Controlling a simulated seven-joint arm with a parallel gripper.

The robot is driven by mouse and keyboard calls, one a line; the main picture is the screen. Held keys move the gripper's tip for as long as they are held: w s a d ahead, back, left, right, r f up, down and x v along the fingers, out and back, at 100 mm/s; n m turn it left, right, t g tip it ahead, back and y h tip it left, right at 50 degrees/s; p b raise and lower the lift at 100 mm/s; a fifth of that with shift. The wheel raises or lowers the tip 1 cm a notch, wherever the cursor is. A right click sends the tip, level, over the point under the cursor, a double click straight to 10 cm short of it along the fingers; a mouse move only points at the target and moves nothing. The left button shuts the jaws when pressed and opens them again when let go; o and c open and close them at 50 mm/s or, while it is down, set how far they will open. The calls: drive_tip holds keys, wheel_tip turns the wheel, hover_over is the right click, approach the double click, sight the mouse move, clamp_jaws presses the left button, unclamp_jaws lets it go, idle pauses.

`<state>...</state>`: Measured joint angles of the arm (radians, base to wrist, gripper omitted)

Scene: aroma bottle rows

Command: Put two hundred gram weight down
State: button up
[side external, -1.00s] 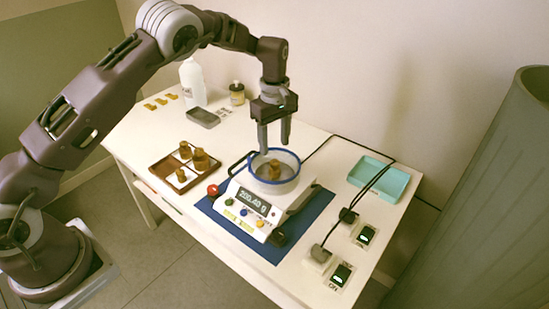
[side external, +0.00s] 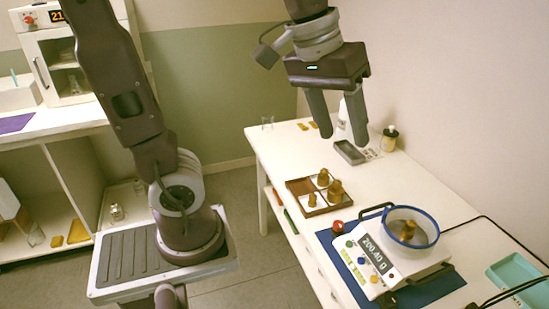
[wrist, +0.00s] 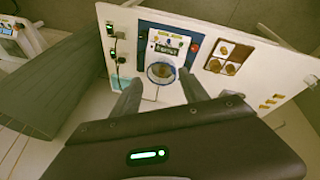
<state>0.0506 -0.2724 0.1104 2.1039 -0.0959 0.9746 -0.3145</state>
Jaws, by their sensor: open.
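A brass weight (side external: 407,231) stands inside the clear, blue-rimmed bowl (side external: 431,216) on the white balance (side external: 392,262), whose display reads 200.40 g. The bowl also shows in the wrist view (wrist: 148,73), between and beyond my fingertips. My gripper (side external: 343,136) is open and empty, raised well clear of the bowl and the table. Its two fingers also show in the wrist view (wrist: 160,80), spread apart. The weight is small and unclear in the wrist view.
A brown weight tray (side external: 296,185) with several brass weights sits left of the balance on a white table (side external: 278,146). A blue mat (side external: 336,262) lies under the balance. A teal tray (side external: 517,271), cables, a grey dish (side external: 349,152) and a small bottle (side external: 389,139) stand around.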

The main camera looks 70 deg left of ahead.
drive_tip(key=s+f+m+t+y, duration=0.1)
drive_tip(key=s+f+m, duration=0.3)
drive_tip(key=s, duration=0.7)
drive_tip(key=shift+s+m+t, duration=0.2)
drive_tip(key=shift+m+t, duration=0.2)
